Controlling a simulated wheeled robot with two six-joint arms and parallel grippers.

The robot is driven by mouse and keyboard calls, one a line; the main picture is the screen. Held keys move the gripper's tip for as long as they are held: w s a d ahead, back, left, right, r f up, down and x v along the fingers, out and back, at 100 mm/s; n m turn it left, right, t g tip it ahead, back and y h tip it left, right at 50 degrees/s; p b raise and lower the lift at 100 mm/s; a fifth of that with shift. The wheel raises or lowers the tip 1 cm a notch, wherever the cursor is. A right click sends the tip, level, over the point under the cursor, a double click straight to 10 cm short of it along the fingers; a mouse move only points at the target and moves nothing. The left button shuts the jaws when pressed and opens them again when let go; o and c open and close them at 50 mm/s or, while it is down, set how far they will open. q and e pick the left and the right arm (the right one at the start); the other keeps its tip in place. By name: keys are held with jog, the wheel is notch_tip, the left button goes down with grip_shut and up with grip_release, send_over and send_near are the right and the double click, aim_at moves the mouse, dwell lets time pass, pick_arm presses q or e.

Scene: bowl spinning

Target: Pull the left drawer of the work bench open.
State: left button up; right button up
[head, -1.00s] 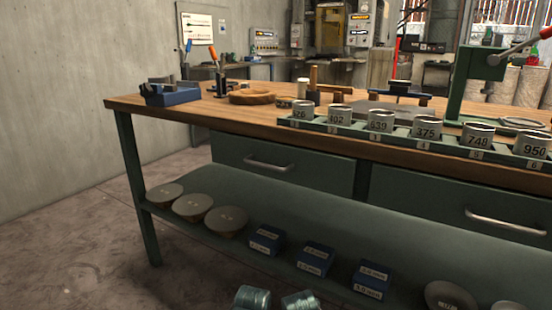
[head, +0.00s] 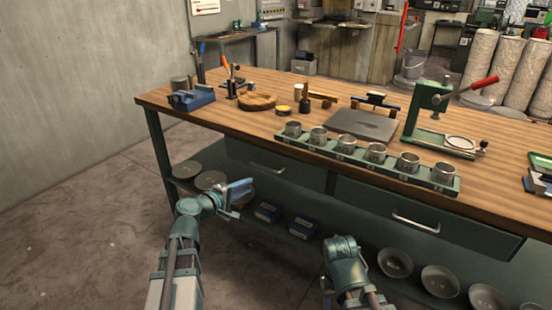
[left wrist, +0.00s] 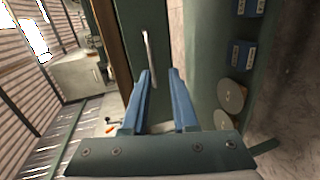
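The left drawer (head: 297,177) of the green work bench has a silver bar handle (head: 267,169) and sits flush with the bench front. My left gripper (head: 247,188) is in front of the bench, a little left of and below that handle in the head view. In the left wrist view its two blue fingers (left wrist: 160,72) are apart with nothing between them. The handle (left wrist: 148,52) shows just beyond the fingertips there, slightly left of the gap's middle, and looks untouched. Part of my right arm shows low in the head view; its gripper fingers do not show.
The right drawer (head: 365,206) is closed too. The wooden bench top (head: 225,118) carries a green tray (head: 330,155) of metal cups and a green press (head: 430,115). The lower shelf holds discs, blue boxes (head: 303,228) and bowls (head: 440,281). The floor at left is clear.

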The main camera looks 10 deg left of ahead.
aim_at(265, 169)
pick_arm(q)
jog(key=shift+n+t, duration=0.3)
jog(key=shift+n, duration=0.1)
jog(key=b+x, duration=0.1)
jog(key=x, duration=0.3)
jog(key=r+x, duration=0.1)
jog(key=x, duration=0.3)
jog(key=a+b+x, duration=0.1)
jog(key=x, duration=0.4)
jog(key=shift+w+r+b, duration=0.25)
jog(key=shift+w+b, duration=0.05)
jog(key=shift+w, duration=0.05)
pick_arm(e)
jog(key=shift+s+d+f, duration=0.15)
jog(key=shift+f, duration=0.35)
jog(key=shift+s+d+f, duration=0.1)
jog(key=shift+f, duration=0.35)
pick_arm(q)
grip_shut()
